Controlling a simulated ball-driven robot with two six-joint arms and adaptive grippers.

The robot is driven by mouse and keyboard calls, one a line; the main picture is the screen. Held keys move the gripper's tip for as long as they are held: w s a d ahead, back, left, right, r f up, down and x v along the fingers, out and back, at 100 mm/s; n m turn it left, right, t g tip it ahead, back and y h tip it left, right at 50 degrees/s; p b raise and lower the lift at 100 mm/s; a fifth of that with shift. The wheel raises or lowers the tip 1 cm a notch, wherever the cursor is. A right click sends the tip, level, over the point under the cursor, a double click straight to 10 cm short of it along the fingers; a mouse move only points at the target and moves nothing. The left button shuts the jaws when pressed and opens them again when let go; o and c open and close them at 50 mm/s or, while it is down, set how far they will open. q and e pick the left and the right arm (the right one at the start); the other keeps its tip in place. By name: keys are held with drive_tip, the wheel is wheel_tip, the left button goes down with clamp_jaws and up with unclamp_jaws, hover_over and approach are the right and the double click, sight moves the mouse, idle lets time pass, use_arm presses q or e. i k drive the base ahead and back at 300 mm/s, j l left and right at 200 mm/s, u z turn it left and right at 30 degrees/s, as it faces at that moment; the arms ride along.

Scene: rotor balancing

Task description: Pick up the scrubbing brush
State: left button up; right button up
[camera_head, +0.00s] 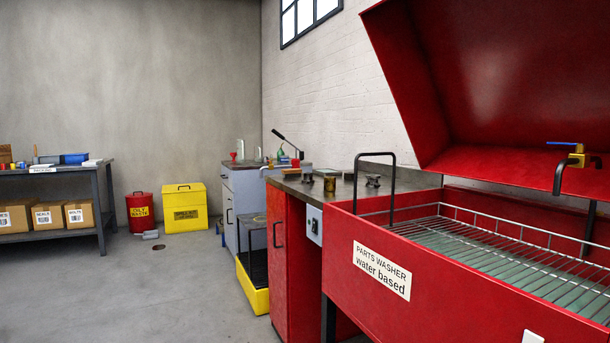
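I cannot make out a scrubbing brush in the head view. Neither of my grippers shows in this view, so what they hold is hidden. The red parts washer (345,285) stands at the right with its red lid (480,60) raised. A wire basket (540,233) sits in its opening, with a tall black handle at its near left end. A tap (575,158) with a blue lever stands over the basket.
Dark-topped cabinets with small metal parts (330,184) continue left of the washer. A yellow tray (252,290) stands on the floor beside them. A red bin (141,212), a yellow box (185,208) and a shelved table (60,170) are farther back. The left floor is mostly clear.

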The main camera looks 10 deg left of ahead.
sight(291, 173)
drive_tip(key=i+j+z, duration=0.2)
drive_tip(key=z, duration=0.2)
drive_tip(key=i+j+z, duration=0.45)
drive_tip(key=j, duration=0.25)
drive_tip(key=i+j, duration=0.3)
drive_tip(key=i+j+z, duration=0.15)
drive_tip(key=j, duration=0.25)
drive_tip(key=i+j, duration=0.2)
drive_tip(key=j, duration=0.2)
drive_tip(key=i+j+z, duration=0.15)
drive_tip(key=j, duration=0.2)
drive_tip(key=i+j+z, duration=0.1)
drive_tip(key=j, duration=0.3)
